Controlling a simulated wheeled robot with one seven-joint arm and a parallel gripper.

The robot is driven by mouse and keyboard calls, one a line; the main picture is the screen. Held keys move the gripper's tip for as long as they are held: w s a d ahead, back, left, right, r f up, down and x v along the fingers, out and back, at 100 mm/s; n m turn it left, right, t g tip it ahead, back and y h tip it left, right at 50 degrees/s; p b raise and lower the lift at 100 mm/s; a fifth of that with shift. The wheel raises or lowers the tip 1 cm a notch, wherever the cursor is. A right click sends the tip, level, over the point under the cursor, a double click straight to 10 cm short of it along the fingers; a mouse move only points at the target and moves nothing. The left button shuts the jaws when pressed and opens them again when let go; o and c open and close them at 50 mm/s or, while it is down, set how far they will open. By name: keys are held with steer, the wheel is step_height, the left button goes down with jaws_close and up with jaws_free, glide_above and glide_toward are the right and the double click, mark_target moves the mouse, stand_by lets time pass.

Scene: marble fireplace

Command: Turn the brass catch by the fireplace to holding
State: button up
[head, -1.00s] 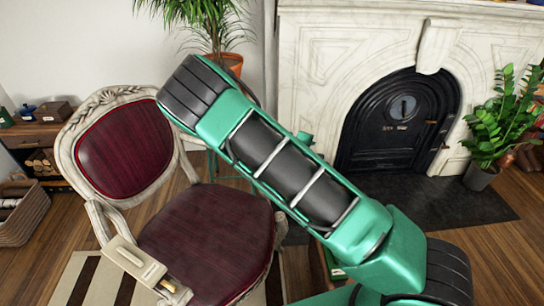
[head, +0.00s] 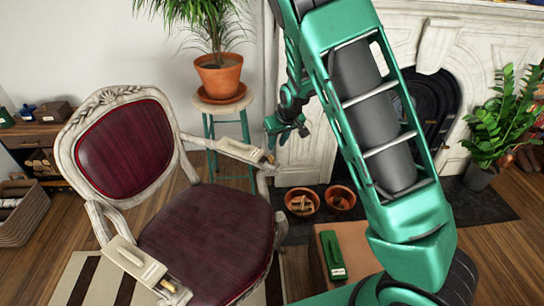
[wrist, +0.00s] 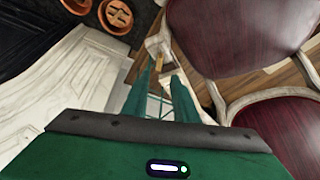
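A brass catch (head: 268,160) sits at the front end of the cream plate (head: 241,150) on the chair's right armrest, the one on the fireplace side. It is small, and I cannot tell which way it is turned. In the wrist view the brass catch (wrist: 159,63) shows near the fingertips. My gripper (head: 286,134) is above and slightly right of this catch, apart from it in the head view. In the wrist view my gripper (wrist: 163,68) has two green fingers spread with a gap, with nothing held between them.
A second brass piece (head: 170,286) is on the left armrest of the red chair (head: 205,240). A potted plant (head: 218,75) stands on a green stool (head: 245,130) behind. The fireplace (head: 310,160) and two terracotta bowls (head: 302,203) lie to the right.

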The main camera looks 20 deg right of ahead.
mark_target(272, 157)
steer(key=x, duration=0.9)
steer(key=shift+w+f, duration=0.1)
steer(key=shift+f, duration=0.25)
jaws_close()
